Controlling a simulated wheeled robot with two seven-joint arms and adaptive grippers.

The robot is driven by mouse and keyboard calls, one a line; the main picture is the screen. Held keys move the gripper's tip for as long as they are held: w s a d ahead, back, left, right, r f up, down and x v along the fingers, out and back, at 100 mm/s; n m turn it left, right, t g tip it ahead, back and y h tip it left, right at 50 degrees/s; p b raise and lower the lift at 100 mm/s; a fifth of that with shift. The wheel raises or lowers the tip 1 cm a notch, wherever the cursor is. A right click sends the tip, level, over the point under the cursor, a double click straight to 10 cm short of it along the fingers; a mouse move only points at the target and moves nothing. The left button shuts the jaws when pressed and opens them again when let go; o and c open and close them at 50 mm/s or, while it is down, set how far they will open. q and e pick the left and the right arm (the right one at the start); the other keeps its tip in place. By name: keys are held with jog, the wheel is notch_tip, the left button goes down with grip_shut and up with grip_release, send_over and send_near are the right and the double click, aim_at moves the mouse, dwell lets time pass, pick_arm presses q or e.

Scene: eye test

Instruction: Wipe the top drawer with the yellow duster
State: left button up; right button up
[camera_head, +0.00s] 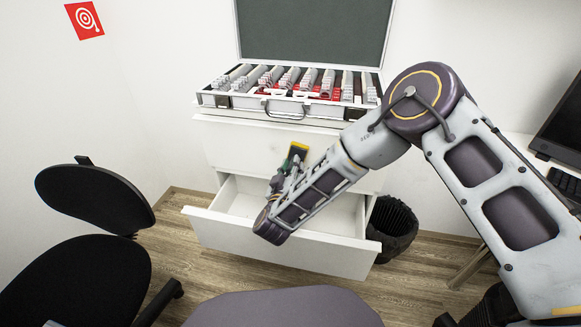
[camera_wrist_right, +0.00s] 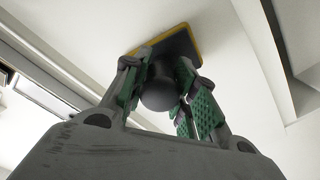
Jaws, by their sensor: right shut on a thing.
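The yellow duster (camera_head: 299,147) shows in the head view in front of the closed top drawer (camera_head: 238,147) of a white cabinet. In the right wrist view the duster (camera_wrist_right: 183,46) has a dark pad with a yellow edge and a dark round knob. My right gripper (camera_head: 282,176) is shut on that knob, with a green-lined finger on each side in the wrist view (camera_wrist_right: 158,92). The pad is close to a white surface; I cannot tell whether it touches. My forearm hides part of the cabinet. My left gripper is not in view.
A lower drawer (camera_head: 275,245) stands open under my right forearm. An open case (camera_head: 240,101) of lenses lies on the cabinet. A black bin (camera_head: 395,236) is at right, a black chair (camera_head: 95,200) at left, a monitor (camera_head: 567,125) and keyboard (camera_head: 562,180) far right.

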jog(key=shift+w, duration=0.15)
dwell(0.4)
jog(key=shift+w+a+b, duration=0.2)
jog(key=shift+a, duration=0.55)
jog(key=shift+w+a+b, duration=0.2)
jog(key=shift+a, duration=0.5)
jog(key=shift+a, duration=0.1)
jog(key=shift+w+a+b, duration=0.3)
jog(key=shift+a, duration=0.35)
jog(key=shift+w+a+b, duration=0.25)
jog(key=shift+a+b, duration=0.05)
jog(key=shift+a, duration=0.35)
jog(key=shift+r, duration=0.1)
jog(key=shift+s, duration=0.1)
